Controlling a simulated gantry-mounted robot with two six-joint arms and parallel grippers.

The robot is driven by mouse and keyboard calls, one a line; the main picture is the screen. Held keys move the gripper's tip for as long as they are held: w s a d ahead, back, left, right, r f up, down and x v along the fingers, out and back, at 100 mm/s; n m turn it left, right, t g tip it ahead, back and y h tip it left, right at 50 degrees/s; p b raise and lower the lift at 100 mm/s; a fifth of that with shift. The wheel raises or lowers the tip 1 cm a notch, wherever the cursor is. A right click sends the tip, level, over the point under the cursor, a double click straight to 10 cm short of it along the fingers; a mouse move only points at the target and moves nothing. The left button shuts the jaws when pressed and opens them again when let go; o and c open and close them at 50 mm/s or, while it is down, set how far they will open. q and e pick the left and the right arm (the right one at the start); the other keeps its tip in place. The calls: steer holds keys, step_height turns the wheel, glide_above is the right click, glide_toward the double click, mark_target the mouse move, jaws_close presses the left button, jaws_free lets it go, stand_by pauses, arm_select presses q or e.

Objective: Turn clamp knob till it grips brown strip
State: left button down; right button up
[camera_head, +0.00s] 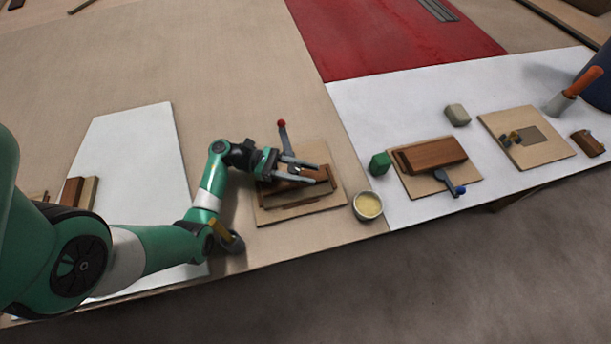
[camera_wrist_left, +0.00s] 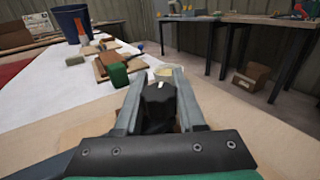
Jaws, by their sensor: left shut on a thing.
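My left gripper (camera_head: 315,173) is over the near wooden board (camera_head: 265,216) in the head view, its two grey fingers pointing right. In the left wrist view, the fingers (camera_wrist_left: 160,72) stand on both sides of a black knob (camera_wrist_left: 158,108) with a white mark and are shut on it. A brown strip (camera_head: 323,188) lies on the board beneath and beside the fingers. The fingers partly cover the strip and the clamp, so I cannot tell whether the clamp touches the strip. My right gripper is not in view.
A bowl with yellowish contents (camera_head: 368,205) stands right of the board. A red-ball lever (camera_head: 282,125) rises behind it. Further right are a green block (camera_head: 379,164) and a second board (camera_head: 408,187) with a brown block (camera_head: 433,154) and a blue-ended lever (camera_head: 459,190).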

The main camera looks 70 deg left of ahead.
mark_target(289, 168)
arm_select(q)
steer(key=shift+s+d+m+g+h+b, duration=0.1)
steer(key=shift+d+m+g+h+b, duration=0.05)
steer(key=shift+m+g+h+b, duration=0.6)
steer(key=c, duration=0.5)
jaws_free()
steer(key=v, duration=0.7)
steer(key=shift+s, duration=0.2)
